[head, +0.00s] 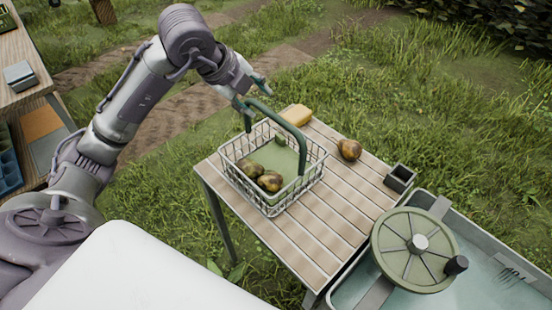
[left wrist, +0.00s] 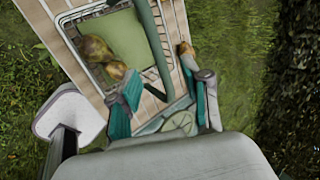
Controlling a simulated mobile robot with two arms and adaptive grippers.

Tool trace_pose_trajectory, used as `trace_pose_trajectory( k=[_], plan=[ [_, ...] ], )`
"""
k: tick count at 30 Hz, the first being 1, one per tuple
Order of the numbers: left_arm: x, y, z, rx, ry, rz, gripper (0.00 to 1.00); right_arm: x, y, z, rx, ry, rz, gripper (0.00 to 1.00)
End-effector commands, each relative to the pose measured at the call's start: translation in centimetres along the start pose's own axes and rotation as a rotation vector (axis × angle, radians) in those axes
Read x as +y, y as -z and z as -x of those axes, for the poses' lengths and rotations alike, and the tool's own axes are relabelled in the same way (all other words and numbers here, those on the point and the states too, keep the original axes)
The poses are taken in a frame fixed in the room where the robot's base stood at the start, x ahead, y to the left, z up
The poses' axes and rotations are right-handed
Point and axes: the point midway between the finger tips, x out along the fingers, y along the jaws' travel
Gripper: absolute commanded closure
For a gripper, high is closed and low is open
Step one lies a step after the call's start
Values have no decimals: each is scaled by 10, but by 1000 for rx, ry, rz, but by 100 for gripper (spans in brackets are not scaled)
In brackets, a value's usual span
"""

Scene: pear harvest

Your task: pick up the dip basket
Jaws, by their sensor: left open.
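The dip basket (head: 298,190) is a white wire basket with a green arched handle (head: 291,127). It stands on a slatted wooden table, with brown-yellow pears (head: 269,181) inside on a green bottom. My left gripper (head: 256,101) is open at the upper far end of the handle, its teal fingers apart. In the left wrist view, the handle (left wrist: 148,38) runs down toward the space between the open fingers (left wrist: 163,103). I cannot tell whether a finger touches it. My right gripper is not in view.
On the wooden table (head: 325,231), a yellow block (head: 297,115) lies behind the basket and a loose pear (head: 349,149) to its right. A small dark square holder (head: 399,178) stands at the right edge. A water tank with a green wheel (head: 416,243) is at lower right.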

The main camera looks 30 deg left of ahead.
Motion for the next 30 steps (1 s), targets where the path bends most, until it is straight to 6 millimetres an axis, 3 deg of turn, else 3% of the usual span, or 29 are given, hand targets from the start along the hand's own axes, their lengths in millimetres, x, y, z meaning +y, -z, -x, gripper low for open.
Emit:
trace_pose_trajectory(
  k=[3, 11, 19, 29, 30],
  plan=[
    [0, 1, -20, 4, -2, 2, 53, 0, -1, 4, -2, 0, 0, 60],
    [1, 2, -40, 5, -2, 0, 53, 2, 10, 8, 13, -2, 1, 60],
    [3, 6, -78, 6, -1, 2, 53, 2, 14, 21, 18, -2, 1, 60],
    [4, 6, -87, 3, 1, -1, 53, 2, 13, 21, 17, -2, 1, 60],
    [4, 6, -87, 3, 1, -1, 59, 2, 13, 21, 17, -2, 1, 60]
  ],
)
